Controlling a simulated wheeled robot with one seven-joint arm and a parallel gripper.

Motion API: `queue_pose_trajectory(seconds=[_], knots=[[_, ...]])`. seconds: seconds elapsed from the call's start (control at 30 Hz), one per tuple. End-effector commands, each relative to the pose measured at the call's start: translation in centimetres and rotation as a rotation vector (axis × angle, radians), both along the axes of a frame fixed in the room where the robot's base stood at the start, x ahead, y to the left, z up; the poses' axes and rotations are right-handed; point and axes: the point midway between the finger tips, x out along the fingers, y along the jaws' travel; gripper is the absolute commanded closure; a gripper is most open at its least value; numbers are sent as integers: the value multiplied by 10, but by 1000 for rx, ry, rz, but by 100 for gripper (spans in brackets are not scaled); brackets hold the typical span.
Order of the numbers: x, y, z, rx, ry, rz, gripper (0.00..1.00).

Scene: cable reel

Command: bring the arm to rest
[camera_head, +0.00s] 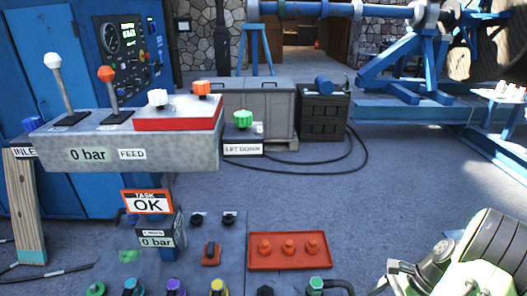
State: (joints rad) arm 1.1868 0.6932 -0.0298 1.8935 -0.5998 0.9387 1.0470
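My arm shows in the lower right corner of the head view, cut off by the frame edge. What looks like my gripper (398,272) is at its left end, low in the picture, to the right of the red tray. Its fingertips are not clear enough to tell whether it is open or shut, and I see nothing held. A small sign (148,203) reading "TASK OK" stands on the control panel.
A grey console (180,152) with levers and "0 bar" labels is at left. A red tray (290,262) with red knobs lies on the lower panel. A dark crate (322,112) and blue reel frame (400,70) stand behind. Open floor (400,190) lies between.

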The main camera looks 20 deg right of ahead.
Motion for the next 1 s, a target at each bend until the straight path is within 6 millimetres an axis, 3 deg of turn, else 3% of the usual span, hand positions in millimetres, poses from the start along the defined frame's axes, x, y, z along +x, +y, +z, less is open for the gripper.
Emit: queue_pose_trajectory(seconds=[0.37,0.57,0.77,0.9,1.0], knots=[[27,32,62,-150,-66,235,17],[42,70,115,-283,-136,459,17],[44,133,188,-475,-265,798,17],[20,192,249,-668,-422,1138,17],[-7,223,280,-799,-549,1365,17]])
